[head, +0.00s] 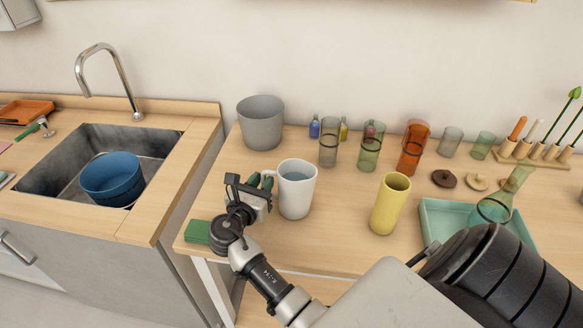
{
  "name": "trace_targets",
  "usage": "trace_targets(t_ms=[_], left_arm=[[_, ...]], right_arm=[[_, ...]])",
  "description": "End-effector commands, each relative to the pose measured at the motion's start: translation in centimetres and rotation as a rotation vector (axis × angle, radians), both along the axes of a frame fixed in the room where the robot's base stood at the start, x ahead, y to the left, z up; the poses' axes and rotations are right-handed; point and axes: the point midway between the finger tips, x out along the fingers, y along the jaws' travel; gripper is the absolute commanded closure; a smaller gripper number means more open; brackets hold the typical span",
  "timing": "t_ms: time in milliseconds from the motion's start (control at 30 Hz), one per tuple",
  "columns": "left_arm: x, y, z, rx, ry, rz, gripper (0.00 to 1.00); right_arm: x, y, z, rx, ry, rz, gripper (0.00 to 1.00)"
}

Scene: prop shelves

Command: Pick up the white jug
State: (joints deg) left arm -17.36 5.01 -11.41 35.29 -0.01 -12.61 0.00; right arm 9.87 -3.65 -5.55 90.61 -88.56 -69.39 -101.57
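The white jug (296,191) stands upright on the wooden table, left of the yellow cylinder. Its handle is on its left side, facing my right gripper. My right gripper (261,182) is at the jug's left, with its green-tipped fingers at the handle. The two fingertips show a small gap between them. The gripper body hides part of the fingers, and I cannot tell whether they touch the handle. My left gripper is out of view.
A yellow cylinder (390,204) stands right of the jug, and a grey pot (261,122) behind it. Several glass tumblers line the back. A teal tray (433,222) is at the right. A green block (197,231) lies at the table's left front corner.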

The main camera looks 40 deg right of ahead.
Motion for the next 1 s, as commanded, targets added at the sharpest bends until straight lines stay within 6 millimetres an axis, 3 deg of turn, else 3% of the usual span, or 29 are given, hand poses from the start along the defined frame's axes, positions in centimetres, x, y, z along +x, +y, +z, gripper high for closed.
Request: trace_targets(t_ms=[100, 233, 433, 600, 1000], left_arm=[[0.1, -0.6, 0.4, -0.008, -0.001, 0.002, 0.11], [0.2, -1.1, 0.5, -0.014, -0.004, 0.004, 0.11], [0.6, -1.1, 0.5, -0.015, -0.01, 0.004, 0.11], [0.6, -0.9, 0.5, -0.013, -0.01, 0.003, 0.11], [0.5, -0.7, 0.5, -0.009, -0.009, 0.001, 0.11]], right_arm=[[0.9, -1.8, 0.2, -0.002, 0.0, -0.001, 0.74], [1.4, -2.8, 0.1, 0.0, 0.0, -0.001, 0.74], [1.4, -2.8, 0.0, 0.001, 0.0, 0.0, 0.76], [1.4, -2.8, 0.0, 0.0, 0.0, 0.0, 1.0], [1.4, -2.8, 0.1, -0.001, -0.002, 0.0, 1.0]])
